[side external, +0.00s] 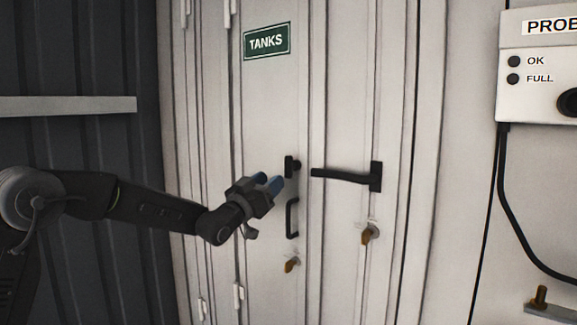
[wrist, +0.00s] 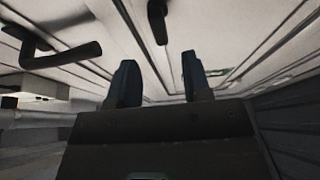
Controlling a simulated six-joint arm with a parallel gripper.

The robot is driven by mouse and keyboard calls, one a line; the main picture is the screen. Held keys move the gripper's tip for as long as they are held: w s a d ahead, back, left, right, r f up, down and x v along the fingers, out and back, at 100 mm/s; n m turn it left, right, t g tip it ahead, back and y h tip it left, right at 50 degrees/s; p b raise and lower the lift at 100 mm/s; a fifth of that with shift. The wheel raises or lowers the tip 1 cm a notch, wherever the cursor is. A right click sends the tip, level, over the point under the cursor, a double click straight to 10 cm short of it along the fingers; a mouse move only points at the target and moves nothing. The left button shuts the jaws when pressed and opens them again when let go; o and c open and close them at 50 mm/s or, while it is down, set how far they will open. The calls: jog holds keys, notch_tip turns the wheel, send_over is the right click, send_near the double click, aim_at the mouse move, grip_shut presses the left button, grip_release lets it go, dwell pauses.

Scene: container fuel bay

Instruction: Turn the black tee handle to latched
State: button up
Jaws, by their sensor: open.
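The black tee handle (side external: 292,166) is small and sits on the white door below the green TANKS sign. It shows a short upright part and a stub towards the right; I cannot tell its exact turn. My gripper (side external: 269,182) is open and empty, with blue fingers, just left of and slightly below the tee handle in the side view. Some space seems to lie between them. In the wrist view both fingers (wrist: 160,82) stand apart with nothing between them. A dark rounded bar (wrist: 157,20) beyond them appears to be the tee handle, cut by the top edge.
A black lever handle (side external: 342,175) is on the door to the right. A black pull handle (side external: 292,218) is just below the tee handle. Brass-coloured locks (side external: 370,232) sit lower. A grey shelf (side external: 65,106) is on the dark left wall. A PROBE box (side external: 540,85) hangs right.

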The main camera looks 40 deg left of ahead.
aim_at(286, 166)
jog(key=x, duration=0.8)
jog(key=shift+w, duration=0.15)
grip_shut()
dwell(0.3)
